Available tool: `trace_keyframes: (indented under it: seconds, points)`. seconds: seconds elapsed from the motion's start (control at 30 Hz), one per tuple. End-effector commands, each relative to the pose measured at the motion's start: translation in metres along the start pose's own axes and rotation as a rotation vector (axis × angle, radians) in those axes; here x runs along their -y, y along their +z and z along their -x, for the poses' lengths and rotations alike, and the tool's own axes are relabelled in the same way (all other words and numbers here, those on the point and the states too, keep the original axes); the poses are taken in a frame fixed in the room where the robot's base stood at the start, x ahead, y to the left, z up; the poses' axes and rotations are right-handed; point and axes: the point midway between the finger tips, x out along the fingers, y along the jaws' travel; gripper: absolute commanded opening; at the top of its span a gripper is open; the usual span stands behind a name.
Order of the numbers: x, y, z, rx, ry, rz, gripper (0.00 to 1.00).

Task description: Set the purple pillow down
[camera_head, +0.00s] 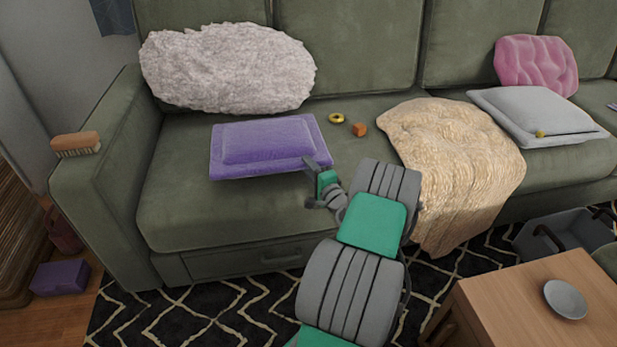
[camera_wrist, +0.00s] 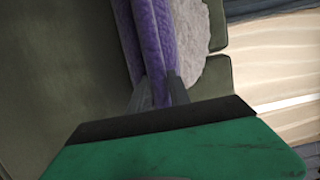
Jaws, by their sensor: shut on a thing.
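The purple pillow (camera_head: 266,142) is over the left seat cushion of the green sectional (camera_head: 205,215), lying nearly flat. It also shows edge-on in the wrist view (camera_wrist: 153,38). My gripper (camera_head: 312,178) is at the pillow's front right corner. In the wrist view its two fingers (camera_wrist: 158,92) are shut on the pillow's edge. I cannot tell whether the pillow's underside touches the seat.
A fluffy white pillow (camera_head: 228,68) lies behind the purple one. A yellow ring (camera_head: 337,118) and an orange block (camera_head: 359,130) sit to its right. A cream throw (camera_head: 455,155) drapes over the seat further right. A brush (camera_head: 75,144) is on the left armrest.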

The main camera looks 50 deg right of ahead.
Motion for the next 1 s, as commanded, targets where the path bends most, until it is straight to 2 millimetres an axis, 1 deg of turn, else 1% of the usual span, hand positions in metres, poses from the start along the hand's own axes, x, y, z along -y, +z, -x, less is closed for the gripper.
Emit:
trace_keyframes:
  seconds: [0.03, 0.07, 0.3, 0.47, 0.5, 0.73, 0.93, 1.0]
  points:
    - [-0.0186, 0.0000, 0.0008, -0.001, 0.000, -0.003, 0.00]
    - [-0.0220, -0.0001, 0.0007, -0.001, -0.001, -0.002, 0.00]
    - [-0.0201, -0.0001, 0.0009, -0.001, -0.002, -0.001, 0.00]
    - [-0.0255, -0.0001, 0.0011, -0.001, -0.001, -0.001, 0.00]
    - [-0.0254, 0.0003, 0.0014, -0.001, 0.002, -0.001, 0.27]
    - [-0.0253, 0.0003, 0.0015, -0.001, 0.002, -0.002, 0.45]
    - [-0.0251, 0.0003, 0.0015, -0.001, 0.002, -0.001, 0.45]
    - [-0.0221, 0.0003, 0.0015, -0.001, 0.002, -0.001, 0.45]
